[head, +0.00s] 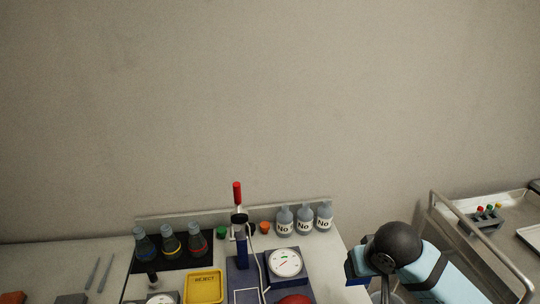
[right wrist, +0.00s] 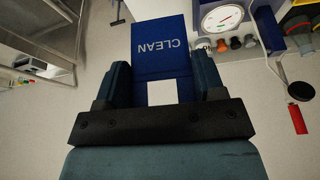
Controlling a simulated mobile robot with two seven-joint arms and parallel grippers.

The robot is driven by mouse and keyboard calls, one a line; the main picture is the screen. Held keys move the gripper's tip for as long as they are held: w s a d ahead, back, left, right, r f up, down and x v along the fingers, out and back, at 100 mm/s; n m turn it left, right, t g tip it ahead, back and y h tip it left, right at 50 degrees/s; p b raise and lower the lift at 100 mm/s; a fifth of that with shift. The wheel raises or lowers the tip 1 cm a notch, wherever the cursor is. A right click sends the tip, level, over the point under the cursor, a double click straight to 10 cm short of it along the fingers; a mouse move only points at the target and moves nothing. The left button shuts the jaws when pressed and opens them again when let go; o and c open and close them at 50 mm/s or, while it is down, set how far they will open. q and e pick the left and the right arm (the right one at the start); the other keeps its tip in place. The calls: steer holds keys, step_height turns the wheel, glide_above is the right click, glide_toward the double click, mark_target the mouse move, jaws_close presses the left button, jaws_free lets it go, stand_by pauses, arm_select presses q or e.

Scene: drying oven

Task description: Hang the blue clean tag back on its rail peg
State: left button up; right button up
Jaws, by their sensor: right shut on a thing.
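The blue clean tag (right wrist: 160,45) fills the middle of the right wrist view, its white word CLEAN upside down there. My right gripper (right wrist: 162,82) is shut on it, one finger at each side; a white patch shows on the tag between them. In the head view, my right gripper (head: 359,272) is right of the bench, largely hidden by my own wrist, with a little dark blue showing at its end. A pale rail-like strip (head: 180,216) runs along the bench's back edge; I cannot make out a peg on it. My left gripper is not in view.
The bench holds a yellow REJECT tray (head: 205,286), a dial scale (head: 286,264), flasks on a black mat (head: 170,252) and white-labelled bottles (head: 304,222). A red-topped upright tool (head: 238,195) rises at the back. A metal cart (head: 465,225) stands at right. The wall above is bare.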

steer(key=s+d+f+b, duration=0.1)
steer(key=s+f, duration=0.2)
steer(key=f, duration=0.5)
steer(key=s+d+f, duration=0.1)
steer(key=s+f, duration=0.3)
steer(key=f, duration=0.4)
steer(key=s+d+f+n+b, duration=0.1)
steer(key=s+d+f, duration=0.1)
steer(key=s+f, duration=1.3)
steer(key=shift+s+d+f, duration=0.15)
steer(key=shift+s+d, duration=0.1)
steer(key=shift+s, duration=0.3)
